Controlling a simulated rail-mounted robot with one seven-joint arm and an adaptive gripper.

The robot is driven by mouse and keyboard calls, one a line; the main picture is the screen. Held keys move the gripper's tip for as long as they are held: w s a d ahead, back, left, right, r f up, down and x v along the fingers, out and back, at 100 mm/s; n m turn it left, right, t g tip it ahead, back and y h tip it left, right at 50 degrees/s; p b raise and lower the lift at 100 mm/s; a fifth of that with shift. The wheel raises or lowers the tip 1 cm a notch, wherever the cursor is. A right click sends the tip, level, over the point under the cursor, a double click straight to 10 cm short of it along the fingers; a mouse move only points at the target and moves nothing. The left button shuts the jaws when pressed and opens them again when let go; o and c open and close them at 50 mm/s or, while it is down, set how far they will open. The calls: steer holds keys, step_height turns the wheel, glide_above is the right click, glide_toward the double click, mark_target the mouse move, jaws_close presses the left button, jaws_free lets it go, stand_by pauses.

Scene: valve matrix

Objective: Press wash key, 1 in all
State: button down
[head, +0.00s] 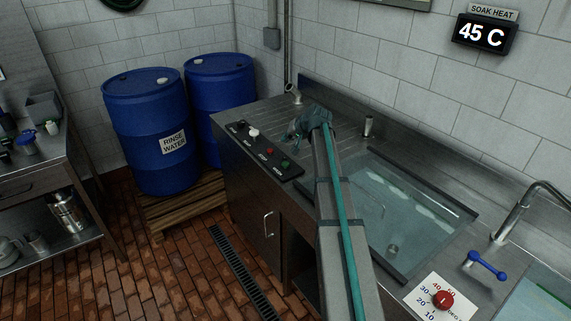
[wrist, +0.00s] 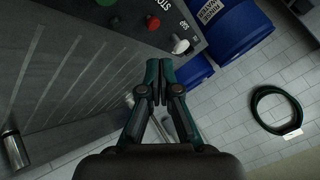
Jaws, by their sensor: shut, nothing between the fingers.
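A dark control panel (head: 262,150) lies on the left front of the steel sink counter. In the head view it carries a white key (head: 253,132), a red key (head: 270,151) and a green key (head: 285,163). Their labels are too small to read there, so I cannot tell which is wash. In the wrist view the white key (wrist: 181,46) shows just beyond my fingertips, with the red key (wrist: 139,8) and part of the green key (wrist: 107,2) at the top. My gripper (wrist: 160,66) is shut and empty, apart from the keys; it is behind the panel in the head view (head: 292,136).
A water-filled basin (head: 400,205) is right of my arm. A blue lever (head: 487,265) and a red dial (head: 443,300) are at the right front. Blue drums (head: 150,125) stand on a pallet to the left. A display (head: 482,35) reads 45 C.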

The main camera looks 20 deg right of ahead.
mark_target(287, 164)
steer(key=shift+f, duration=0.1)
steer(key=shift+f+b, duration=2.05)
steer(key=shift+f, duration=2.25)
steer(key=shift+f, duration=0.1)
steer(key=shift+f+b, duration=0.35)
steer(key=shift+f+b, duration=0.4)
steer(key=shift+f, duration=0.1)
steer(key=shift+r, duration=0.1)
steer(key=shift+r+p, duration=0.35)
steer(key=shift+r, duration=0.5)
